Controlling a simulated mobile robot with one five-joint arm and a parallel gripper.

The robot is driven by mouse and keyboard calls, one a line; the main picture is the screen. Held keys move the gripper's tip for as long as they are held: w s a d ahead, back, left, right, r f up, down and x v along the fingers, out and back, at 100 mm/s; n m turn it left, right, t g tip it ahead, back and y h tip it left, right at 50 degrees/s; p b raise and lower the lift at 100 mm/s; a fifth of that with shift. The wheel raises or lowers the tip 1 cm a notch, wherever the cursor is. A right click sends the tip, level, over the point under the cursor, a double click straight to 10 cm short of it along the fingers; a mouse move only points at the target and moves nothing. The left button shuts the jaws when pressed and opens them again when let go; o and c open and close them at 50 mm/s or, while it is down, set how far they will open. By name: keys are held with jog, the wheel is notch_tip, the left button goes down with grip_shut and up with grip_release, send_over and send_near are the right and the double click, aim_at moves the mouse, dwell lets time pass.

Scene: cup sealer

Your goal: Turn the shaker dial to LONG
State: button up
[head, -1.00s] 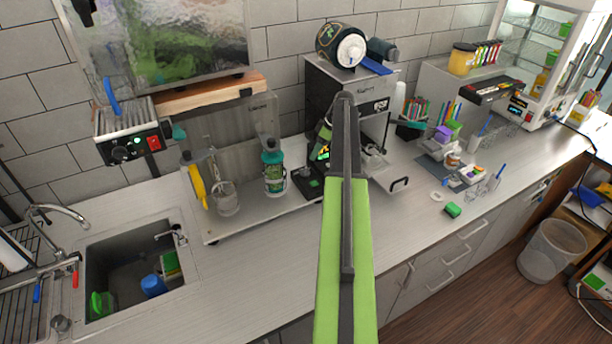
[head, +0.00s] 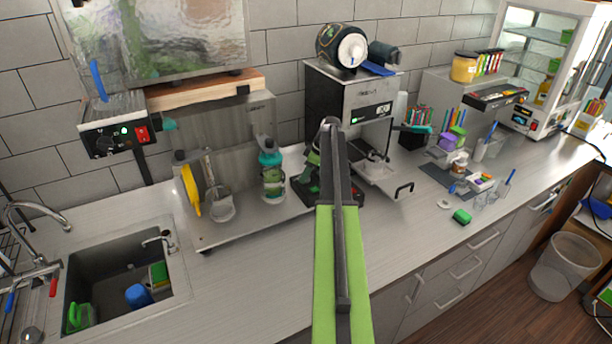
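A black control box (head: 113,139) on the wall at the left has small round knobs, a green light and a red switch (head: 142,134). It may carry the shaker dial, but its lettering is too small to read, so the setting cannot be told. My green and dark arm reaches up the middle of the view. My gripper (head: 313,160) is partly hidden behind the arm's dark end link, just left of the sealer machine (head: 362,93). It is well to the right of the control box and apart from it. Its fingers cannot be made out clearly.
A sink (head: 115,285) lies at the lower left. The front counter strip is clear.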

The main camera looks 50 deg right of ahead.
grip_shut()
jog(key=shift+a+m+h, duration=0.15)
jog(key=shift+m+h, duration=0.25)
jog(key=shift+m, duration=1.2)
jog(key=shift+o, duration=2.2)
grip_release()
jog(key=shift+r, duration=0.1)
jog(key=p+v, duration=1.6)
jog(key=v, duration=0.1)
jog(key=shift+s, duration=0.4)
jog(key=shift+a, duration=0.1)
